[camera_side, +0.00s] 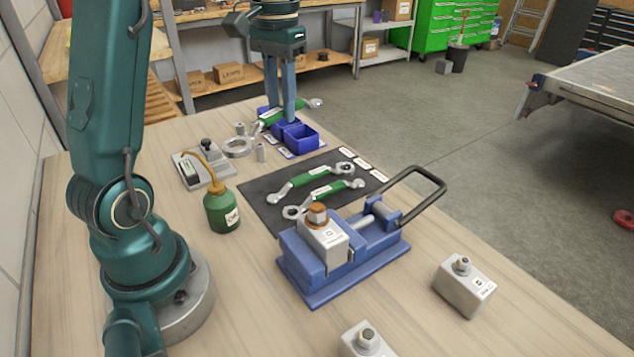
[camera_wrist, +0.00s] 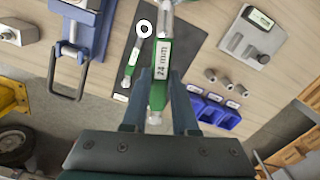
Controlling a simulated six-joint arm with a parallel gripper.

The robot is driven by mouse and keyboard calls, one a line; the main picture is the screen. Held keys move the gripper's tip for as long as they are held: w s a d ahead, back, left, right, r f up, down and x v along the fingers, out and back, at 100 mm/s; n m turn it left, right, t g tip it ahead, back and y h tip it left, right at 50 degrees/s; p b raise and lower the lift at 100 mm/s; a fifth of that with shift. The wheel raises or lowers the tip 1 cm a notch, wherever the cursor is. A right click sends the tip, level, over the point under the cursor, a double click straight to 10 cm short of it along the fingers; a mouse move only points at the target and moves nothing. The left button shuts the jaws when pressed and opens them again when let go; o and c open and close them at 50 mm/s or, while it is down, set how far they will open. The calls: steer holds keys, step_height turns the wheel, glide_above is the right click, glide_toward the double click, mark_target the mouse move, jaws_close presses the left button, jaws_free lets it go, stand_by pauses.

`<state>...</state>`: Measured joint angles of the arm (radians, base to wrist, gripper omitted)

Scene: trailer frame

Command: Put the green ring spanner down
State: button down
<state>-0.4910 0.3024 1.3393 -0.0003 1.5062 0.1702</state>
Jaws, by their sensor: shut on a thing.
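My gripper (camera_side: 286,112) is shut on a green-handled spanner (camera_side: 271,117) at the far end of the bench, by the blue bins. The wrist view shows the handle between my two fingers (camera_wrist: 160,90), with a white "24 mm" label (camera_wrist: 161,60). The spanner's metal ends stick out on both sides. Its height above the bench is hard to tell. A dark mat (camera_side: 258,199) lies nearer the middle, with two green-handled spanners (camera_side: 306,184) (camera_side: 332,189) on it. White tags (camera_side: 345,154) lie along its far edge.
Blue bins (camera_side: 303,139) stand beneath or beside my gripper. A blue vise (camera_side: 345,270) with a raised handle holds a metal block. A green oil can (camera_side: 222,209) and a grey plate (camera_side: 190,170) stand left of the mat. Loose metal blocks (camera_side: 463,285) are at the right and front.

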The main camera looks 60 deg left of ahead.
steer(key=s+a+f+m, duration=0.2)
steer(key=a+f+m, duration=0.3)
steer(key=a, duration=0.8)
steer(key=shift+n, duration=0.7)
steer(key=w+d+f, duration=0.2)
steer(key=w, duration=0.1)
steer(key=w+d+f, duration=0.2)
steer(key=w+f, duration=0.1)
steer(key=w+d+f, duration=0.2)
steer(key=w, duration=0.1)
steer(key=shift+w+d+f, duration=0.1)
steer(key=shift+f, duration=2.05)
steer(key=shift+f, duration=0.2)
steer(key=c, duration=0.7)
jaws_free()
